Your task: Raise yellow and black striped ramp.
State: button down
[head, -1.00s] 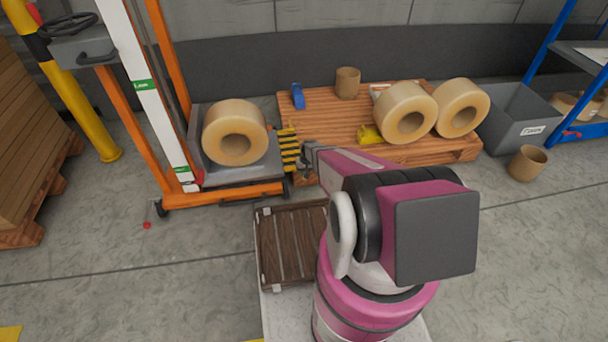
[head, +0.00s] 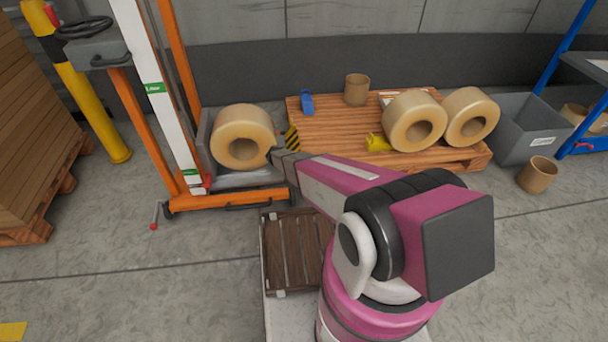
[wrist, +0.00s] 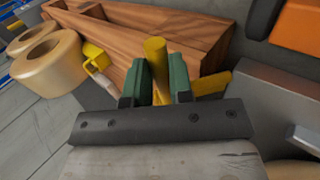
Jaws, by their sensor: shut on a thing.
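The yellow and black striped ramp (head: 292,138) is at the right edge of the lift's grey platform (head: 262,178), beside the wooden pallet. Only a narrow, steep striped strip shows in the head view; my arm hides the rest. My gripper (head: 281,156) is at the ramp, close to the large tape roll (head: 243,137) on the platform. In the wrist view, the green fingers of my gripper (wrist: 158,80) are shut on a yellow bar (wrist: 156,55), apparently part of the ramp. More yellow (wrist: 212,84) shows just right of the fingers.
The pallet (head: 335,130) holds two tape rolls (head: 415,121), a cardboard core (head: 357,90), a blue object (head: 307,103) and a yellow dispenser (head: 378,142). The orange lift frame (head: 225,200) stands left. A grey bin (head: 532,128) is at right.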

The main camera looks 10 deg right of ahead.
jog(key=shift+a+r+h, duration=0.15)
jog(key=shift+a+h, duration=2.55)
jog(key=shift+a, duration=0.35)
jog(key=c, duration=1)
grip_release()
jog(key=shift+a, duration=0.1)
jog(key=v, duration=1)
jog(key=shift+a+r, duration=0.15)
jog(key=shift+a, duration=0.05)
